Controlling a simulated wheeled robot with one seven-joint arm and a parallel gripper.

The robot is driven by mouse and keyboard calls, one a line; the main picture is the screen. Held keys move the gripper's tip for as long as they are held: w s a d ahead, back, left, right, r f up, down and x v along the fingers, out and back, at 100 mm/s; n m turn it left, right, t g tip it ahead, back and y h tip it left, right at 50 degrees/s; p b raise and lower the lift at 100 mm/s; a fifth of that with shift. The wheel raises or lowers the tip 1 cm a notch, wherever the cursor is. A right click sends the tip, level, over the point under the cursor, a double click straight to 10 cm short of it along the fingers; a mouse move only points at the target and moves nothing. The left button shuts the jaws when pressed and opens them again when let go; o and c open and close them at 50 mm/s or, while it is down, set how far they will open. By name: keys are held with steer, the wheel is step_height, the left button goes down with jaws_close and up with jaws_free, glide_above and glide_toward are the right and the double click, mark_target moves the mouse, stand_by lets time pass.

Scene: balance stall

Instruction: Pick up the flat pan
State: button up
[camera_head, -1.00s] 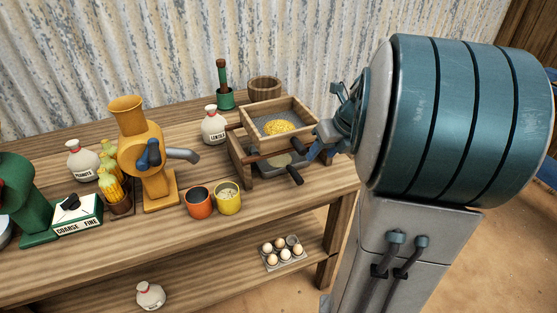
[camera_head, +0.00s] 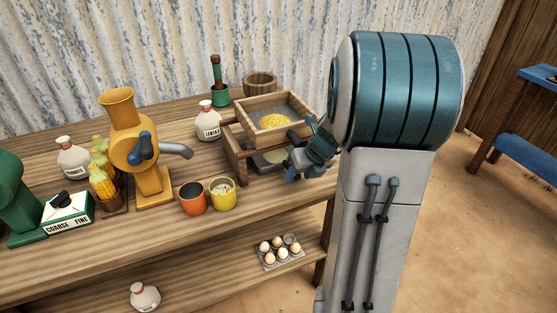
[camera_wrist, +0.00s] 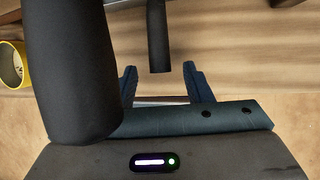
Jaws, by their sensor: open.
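The flat pan (camera_head: 265,163) is grey and lies low in the wooden stand under the sieve box, with a little pale stuff in it. My gripper (camera_head: 291,172) is at the stand's front right side and hides the pan's dark handle in the head view. In the wrist view a dark handle (camera_wrist: 158,38) points down between my open fingers (camera_wrist: 160,75). Its end is about level with the fingertips, and I cannot tell how far it is in depth. Nothing is held.
The wooden sieve box (camera_head: 262,104) with yellow meal sits above the pan. A thick dark bar (camera_wrist: 75,70) fills the wrist view's left, close to the camera. Yellow (camera_head: 222,194) and orange (camera_head: 193,199) cups stand left of my gripper. Eggs (camera_head: 279,250) lie on the shelf below.

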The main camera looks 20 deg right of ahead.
steer(key=shift+w+f, duration=0.2)
steer(key=shift+f, duration=0.2)
steer(key=shift+c, duration=0.4)
jaws_close()
steer(key=shift+r, duration=0.25)
